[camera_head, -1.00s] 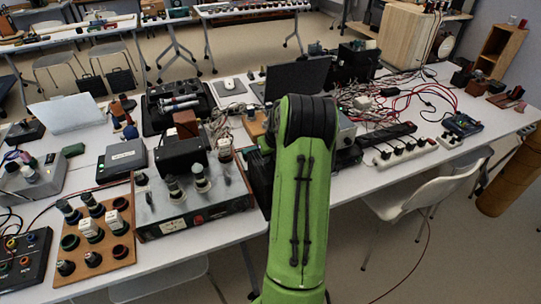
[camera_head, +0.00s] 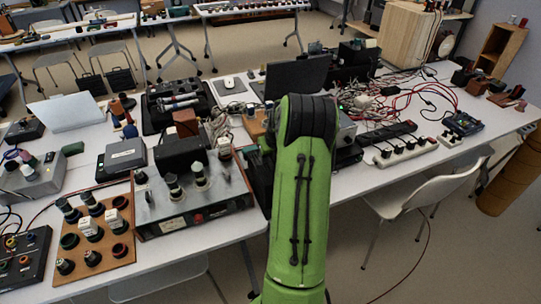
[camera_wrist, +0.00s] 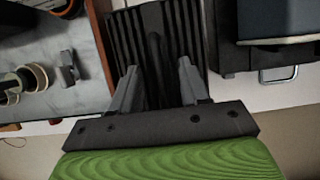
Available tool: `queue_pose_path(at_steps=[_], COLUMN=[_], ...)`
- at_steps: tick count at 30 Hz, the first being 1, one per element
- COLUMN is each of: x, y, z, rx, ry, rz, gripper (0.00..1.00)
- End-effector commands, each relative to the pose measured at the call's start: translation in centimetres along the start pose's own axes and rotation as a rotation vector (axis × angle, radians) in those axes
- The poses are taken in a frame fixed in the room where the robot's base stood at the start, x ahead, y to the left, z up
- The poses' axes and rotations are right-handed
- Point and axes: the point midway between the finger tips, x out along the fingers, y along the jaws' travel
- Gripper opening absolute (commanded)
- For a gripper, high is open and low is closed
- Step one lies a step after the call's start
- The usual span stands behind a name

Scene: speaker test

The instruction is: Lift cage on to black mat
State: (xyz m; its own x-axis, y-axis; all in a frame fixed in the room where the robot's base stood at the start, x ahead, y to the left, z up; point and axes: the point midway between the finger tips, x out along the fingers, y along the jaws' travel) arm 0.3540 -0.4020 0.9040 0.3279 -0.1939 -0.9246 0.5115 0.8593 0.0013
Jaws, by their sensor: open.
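My gripper (camera_wrist: 157,70) is open in the wrist view, with its two grey fingers apart and nothing held between them. Beyond the fingers lies a black ribbed block (camera_wrist: 155,22); contact cannot be told. I cannot make out for sure which object is the cage; the ribbed block may be it. In the head view a dark flat tray or mat (camera_head: 157,122) lies on the table left of centre, with silver tools on it; I cannot tell if it is the black mat. My green arm hides the table's front middle, and the gripper is hidden there.
A metal instrument box (camera_head: 215,208) with posts on top stands left of my arm. A wooden board (camera_head: 95,247) holds several round parts. Power strips (camera_head: 405,155) and tangled cables (camera_head: 395,97) lie to the right. A white chair (camera_head: 425,198) stands at the table's front right.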

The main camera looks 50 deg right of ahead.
Motion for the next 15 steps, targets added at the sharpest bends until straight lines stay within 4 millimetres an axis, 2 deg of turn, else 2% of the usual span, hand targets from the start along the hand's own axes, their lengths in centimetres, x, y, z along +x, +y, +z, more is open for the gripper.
queue_pose_path(at_steps=[5,15], x=[-3.3,-12.8], y=[-0.1,-0.1], z=[0.2,0.2], rx=[0.0,0.0], ry=[-0.005,-0.005], rz=[-0.003,-0.003], gripper=[0.45,0.45])
